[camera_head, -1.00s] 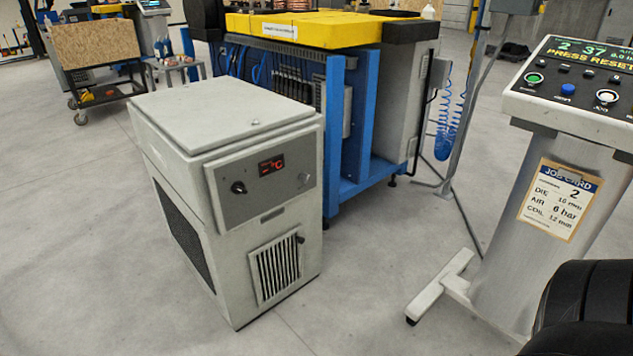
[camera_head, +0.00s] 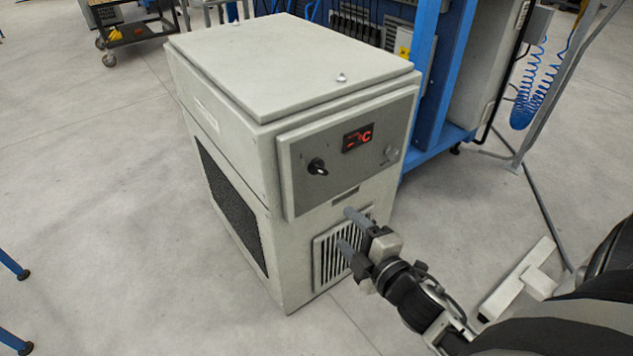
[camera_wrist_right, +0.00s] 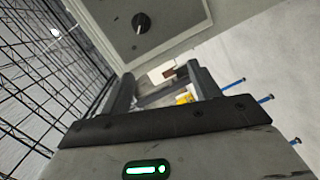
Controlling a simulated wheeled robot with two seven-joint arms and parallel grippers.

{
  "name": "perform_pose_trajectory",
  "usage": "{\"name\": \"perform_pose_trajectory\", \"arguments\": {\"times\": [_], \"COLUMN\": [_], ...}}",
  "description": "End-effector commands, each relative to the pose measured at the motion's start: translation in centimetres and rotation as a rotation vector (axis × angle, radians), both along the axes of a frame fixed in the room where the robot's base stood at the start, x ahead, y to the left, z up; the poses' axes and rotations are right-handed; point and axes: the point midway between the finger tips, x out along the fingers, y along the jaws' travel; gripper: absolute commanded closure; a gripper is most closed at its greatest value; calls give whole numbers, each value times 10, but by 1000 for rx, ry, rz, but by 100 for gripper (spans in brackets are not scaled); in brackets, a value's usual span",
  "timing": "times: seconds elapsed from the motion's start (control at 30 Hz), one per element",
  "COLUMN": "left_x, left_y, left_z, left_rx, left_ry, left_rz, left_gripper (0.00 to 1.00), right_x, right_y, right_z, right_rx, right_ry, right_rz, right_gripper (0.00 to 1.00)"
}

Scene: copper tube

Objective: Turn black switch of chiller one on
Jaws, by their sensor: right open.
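The chiller (camera_head: 290,75) is a pale grey cabinet standing on the floor in the middle of the head view. Its black switch (camera_head: 317,167) is a small round knob with a light mark, at the left of the grey front panel, and it also shows at the top of the right wrist view (camera_wrist_right: 141,22). A red display (camera_head: 357,138) is lit to its right. My right gripper (camera_head: 350,231) is open and empty, in front of the vent and below and right of the switch, apart from it. My left gripper is not in view.
The vent grille (camera_head: 335,250) is partly hidden behind my right gripper. A blue-framed machine (camera_head: 445,80) stands close behind the chiller at right. A stand foot (camera_head: 520,283) is on the floor at right.

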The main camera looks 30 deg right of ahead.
Motion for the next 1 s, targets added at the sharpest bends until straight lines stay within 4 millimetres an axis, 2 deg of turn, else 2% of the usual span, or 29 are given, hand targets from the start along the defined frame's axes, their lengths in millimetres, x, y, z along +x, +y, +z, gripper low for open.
{"name": "perform_pose_trajectory", "arguments": {"times": [0.03, 0.1, 0.2, 0.3, 0.47, 1.0], "left_x": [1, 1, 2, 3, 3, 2], "left_y": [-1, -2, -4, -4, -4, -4], "left_z": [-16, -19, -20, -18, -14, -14], "left_rx": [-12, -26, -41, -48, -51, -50], "left_ry": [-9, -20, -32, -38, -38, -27], "left_rz": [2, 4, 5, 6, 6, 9], "left_gripper": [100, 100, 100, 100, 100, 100], "right_x": [8, 15, 19, 21, 36, 147], "right_y": [-19, -37, -53, -61, -61, -52], "right_z": [-9, -7, -7, -8, -4, -5], "right_rx": [-226, -523, -828, -992, -1038, -1030], "right_ry": [-58, -111, -146, -156, -160, -158], "right_rz": [30, 75, 129, 161, 172, 169], "right_gripper": [38, 38, 38, 38, 38, 38]}}
